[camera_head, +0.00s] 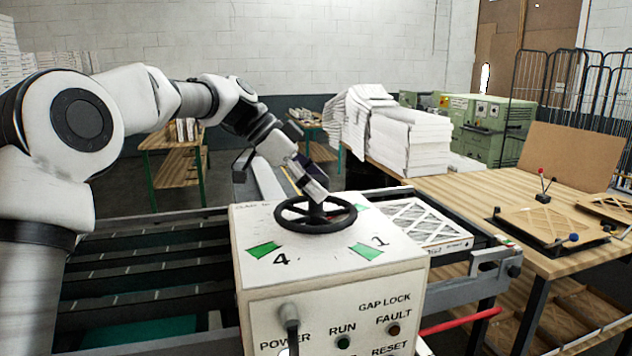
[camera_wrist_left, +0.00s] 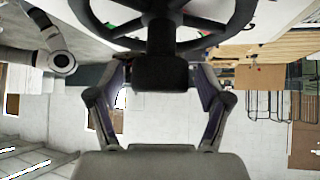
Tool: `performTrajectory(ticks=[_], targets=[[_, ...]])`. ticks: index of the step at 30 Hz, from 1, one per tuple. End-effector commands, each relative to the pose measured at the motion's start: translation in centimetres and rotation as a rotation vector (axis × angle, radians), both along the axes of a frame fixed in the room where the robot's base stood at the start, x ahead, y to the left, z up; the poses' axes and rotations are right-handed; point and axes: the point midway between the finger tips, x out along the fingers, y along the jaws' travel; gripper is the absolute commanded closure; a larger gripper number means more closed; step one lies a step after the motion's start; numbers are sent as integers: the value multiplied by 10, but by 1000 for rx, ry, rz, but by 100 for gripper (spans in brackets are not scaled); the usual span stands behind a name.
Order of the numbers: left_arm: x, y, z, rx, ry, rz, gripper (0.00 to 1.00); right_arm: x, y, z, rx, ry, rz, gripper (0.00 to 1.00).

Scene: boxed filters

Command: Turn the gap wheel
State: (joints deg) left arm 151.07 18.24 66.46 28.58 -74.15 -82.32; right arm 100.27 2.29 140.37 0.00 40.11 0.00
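The black gap wheel (camera_head: 318,229) lies flat on top of a cream control box (camera_head: 262,228). Green marks with the figures 4 and 1 are printed beside it. The box front carries the words POWER, RUN, FAULT, GAP LOCK and RESET. My left gripper (camera_head: 316,190) points down at the wheel's middle from the upper left. In the left wrist view, the fingers of my left gripper (camera_wrist_left: 162,80) stand apart on both sides of the dark hub (camera_wrist_left: 160,72), and spokes lie beyond. Whether the fingertips touch the hub cannot be told. My right gripper is not in view.
A white pleated filter (camera_head: 415,222) lies right behind the box, above a dark roller conveyor (camera_head: 130,270). A wooden table (camera_head: 490,200) on the right holds stacked white filters (camera_head: 408,140) and a wooden frame fixture (camera_head: 550,225). A green machine (camera_head: 490,125) stands behind.

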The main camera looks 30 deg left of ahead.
Motion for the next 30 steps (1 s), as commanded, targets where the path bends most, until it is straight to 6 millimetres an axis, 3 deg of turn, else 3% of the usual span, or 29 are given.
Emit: performTrajectory(ticks=[8, 21, 30], targets=[[-1, 6, 11, -2, -10, 4, 22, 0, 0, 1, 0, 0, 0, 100], [-28, 69, 79, 1, -4, 2, 22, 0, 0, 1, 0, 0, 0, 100], [-31, 76, 86, 1, -1, 0, 22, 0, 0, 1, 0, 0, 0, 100]])
